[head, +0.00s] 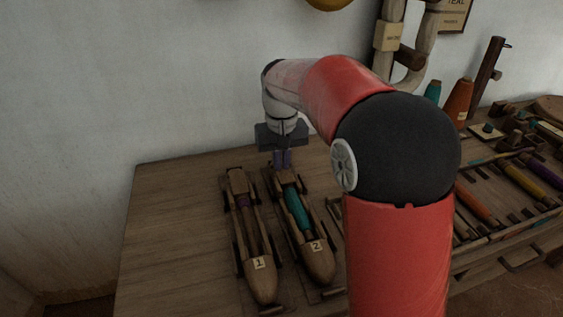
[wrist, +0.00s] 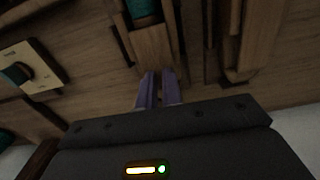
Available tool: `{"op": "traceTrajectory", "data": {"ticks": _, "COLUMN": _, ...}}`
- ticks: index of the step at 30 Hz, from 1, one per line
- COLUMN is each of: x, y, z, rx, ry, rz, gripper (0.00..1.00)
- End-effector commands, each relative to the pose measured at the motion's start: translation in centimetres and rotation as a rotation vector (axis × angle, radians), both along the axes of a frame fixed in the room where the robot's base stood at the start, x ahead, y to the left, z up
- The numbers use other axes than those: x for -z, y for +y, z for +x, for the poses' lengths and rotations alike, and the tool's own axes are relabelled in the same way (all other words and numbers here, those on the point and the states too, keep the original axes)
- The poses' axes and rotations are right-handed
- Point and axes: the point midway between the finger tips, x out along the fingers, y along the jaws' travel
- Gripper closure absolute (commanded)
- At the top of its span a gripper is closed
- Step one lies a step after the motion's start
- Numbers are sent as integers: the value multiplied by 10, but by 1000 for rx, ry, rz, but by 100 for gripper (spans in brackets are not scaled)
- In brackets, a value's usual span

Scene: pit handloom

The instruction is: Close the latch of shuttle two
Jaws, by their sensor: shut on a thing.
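Shuttle two (head: 317,264) is a long wooden boat shape with a "2" label, lying on the wooden table. A teal bobbin (head: 297,211) lies in its hollow; its end also shows in the wrist view (wrist: 142,10). The wooden latch (wrist: 152,45) is at the shuttle's far end, by the wall. My gripper (head: 282,160) is over that far end, pointing down. Its purple fingers (wrist: 158,88) are close together at the latch's edge, shut on it. The gripped part itself is mostly hidden between the fingers.
Shuttle one (head: 262,285), with a purple bobbin, lies close on the left. The table (head: 165,225) is clear left of it. My arm hides the table's middle. Bobbin racks (head: 500,200) and cones (head: 458,100) stand at right. The wall (head: 150,80) is close behind.

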Motion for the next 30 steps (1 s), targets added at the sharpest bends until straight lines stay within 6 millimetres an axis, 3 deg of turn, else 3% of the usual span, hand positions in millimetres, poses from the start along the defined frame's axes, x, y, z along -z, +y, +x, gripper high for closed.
{"op": "traceTrajectory", "data": {"ticks": 5, "x": 0, "y": 0, "z": 0, "rx": 0, "ry": 0, "rz": 1, "gripper": 100}}
{"op": "traceTrajectory", "data": {"ticks": 8, "x": 0, "y": 0, "z": 0, "rx": -1, "ry": 0, "rz": 1, "gripper": 84}}
{"op": "traceTrajectory", "data": {"ticks": 17, "x": -2, "y": 0, "z": 0, "rx": -1, "ry": -1, "rz": 1, "gripper": 83}}
{"op": "traceTrajectory", "data": {"ticks": 20, "x": -11, "y": 0, "z": 0, "rx": -1, "ry": -2, "rz": 1, "gripper": 83}}
{"op": "traceTrajectory", "data": {"ticks": 30, "x": -66, "y": 1, "z": 1, "rx": -1, "ry": -3, "rz": 2, "gripper": 83}}
